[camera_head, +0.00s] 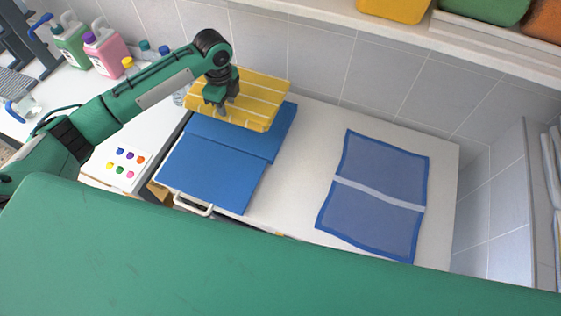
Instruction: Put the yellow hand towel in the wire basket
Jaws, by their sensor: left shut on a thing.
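The yellow hand towel (262,96) has pale stripes and is held out fairly flat above the far end of a blue folded cloth (222,150). My left gripper (226,108) is shut on the towel near its left part, and the arm reaches in from the left. Whether the towel touches the blue cloth below I cannot tell. I cannot make out a wire basket in this view. My right gripper is not in view.
A blue-bordered cloth with a pale band (375,195) lies flat on the white counter (310,130). Bottles (103,50) and a card with coloured dots (126,166) are at the left. A shelf with yellow, green and orange items (490,35) overhangs the back.

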